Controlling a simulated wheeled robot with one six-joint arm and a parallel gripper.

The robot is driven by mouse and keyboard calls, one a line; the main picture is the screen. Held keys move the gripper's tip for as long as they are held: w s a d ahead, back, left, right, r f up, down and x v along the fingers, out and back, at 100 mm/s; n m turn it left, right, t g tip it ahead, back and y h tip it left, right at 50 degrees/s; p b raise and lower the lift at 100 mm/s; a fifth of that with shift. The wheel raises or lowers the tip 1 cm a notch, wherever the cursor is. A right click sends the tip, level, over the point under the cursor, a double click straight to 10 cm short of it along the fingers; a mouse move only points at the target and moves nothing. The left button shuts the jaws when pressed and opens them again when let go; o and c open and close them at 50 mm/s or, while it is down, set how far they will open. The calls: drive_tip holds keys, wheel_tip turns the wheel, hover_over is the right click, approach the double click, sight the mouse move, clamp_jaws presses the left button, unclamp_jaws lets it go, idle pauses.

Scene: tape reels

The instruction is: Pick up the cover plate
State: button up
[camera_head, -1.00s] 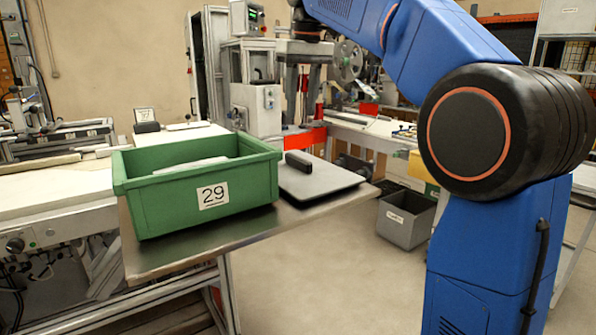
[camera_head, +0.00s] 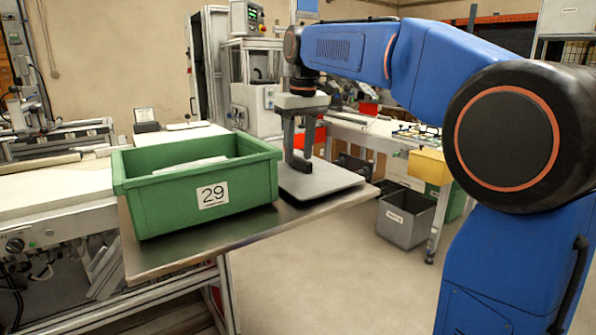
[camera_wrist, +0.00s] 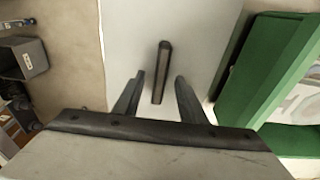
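The cover plate (camera_head: 331,183) is a flat grey plate lying on the metal table, right of the green bin. Its black bar handle (camera_head: 298,162) stands on top, partly hidden by my gripper in the head view. My gripper (camera_head: 300,151) is above the plate, pointing down. In the wrist view, my gripper (camera_wrist: 160,76) is open and empty. The upright dark handle (camera_wrist: 161,72) appears between and slightly beyond the two fingertips, with gaps on both sides. The pale cover plate (camera_wrist: 200,30) fills the middle of that view. The exact height of the fingertips over the handle is unclear.
A green bin (camera_head: 160,205) labelled 29 stands close left of the plate, with a pale item (camera_head: 190,165) inside. The metal table (camera_head: 230,233) has bare room in front. A grey bin (camera_head: 405,228) stands on the floor to the right.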

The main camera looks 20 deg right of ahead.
drive_tip(key=shift+f, duration=0.2)
clamp_jaws()
idle(1.3)
